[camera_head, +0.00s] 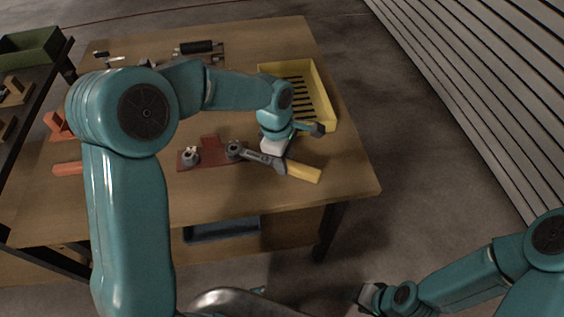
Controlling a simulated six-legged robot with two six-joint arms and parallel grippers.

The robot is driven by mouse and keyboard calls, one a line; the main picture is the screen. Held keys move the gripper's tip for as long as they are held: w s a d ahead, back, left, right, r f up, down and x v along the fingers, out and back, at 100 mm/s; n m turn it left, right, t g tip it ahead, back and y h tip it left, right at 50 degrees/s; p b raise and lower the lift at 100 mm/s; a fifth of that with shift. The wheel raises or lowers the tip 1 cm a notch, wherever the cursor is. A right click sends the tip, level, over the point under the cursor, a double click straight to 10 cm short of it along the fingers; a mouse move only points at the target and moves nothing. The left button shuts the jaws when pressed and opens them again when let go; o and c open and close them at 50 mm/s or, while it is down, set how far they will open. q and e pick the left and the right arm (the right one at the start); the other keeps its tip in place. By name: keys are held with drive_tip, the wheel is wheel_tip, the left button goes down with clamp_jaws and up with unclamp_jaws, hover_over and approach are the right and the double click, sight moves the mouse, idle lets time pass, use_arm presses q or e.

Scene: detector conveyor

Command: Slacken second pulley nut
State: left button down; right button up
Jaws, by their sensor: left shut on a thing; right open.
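A dark red plate (210,146) lies on the wooden table with two grey nuts on it. The left nut (190,155) stands free. At the right nut (233,147) sits the head of a wrench (257,155) with a grey shaft and a yellow handle (304,172). My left gripper (279,160) is shut on the wrench near where shaft and handle meet. My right gripper (364,300) is open and empty, low in the view, off the table's front edge. The exact fit of the wrench head on the nut is too small to tell.
A yellow tray (325,105) with dark slots stands behind my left gripper. A black roller (196,47) lies at the back. Red-orange parts (66,169) lie at the left, partly hidden by my arm. A green bin (30,46) stands far left. The table's front right (345,180) is clear.

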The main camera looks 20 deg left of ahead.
use_arm(q)
drive_tip(key=shift+w, duration=0.25)
drive_tip(key=shift+w+a+n, duration=0.1)
drive_tip(key=shift+w+n, duration=0.7)
drive_tip(key=shift+s+m, duration=0.3)
drive_tip(key=shift+s, duration=0.1)
drive_tip(key=shift+r, duration=0.15)
drive_tip(key=shift+r+p, duration=2)
drive_tip(key=shift+r, duration=0.75)
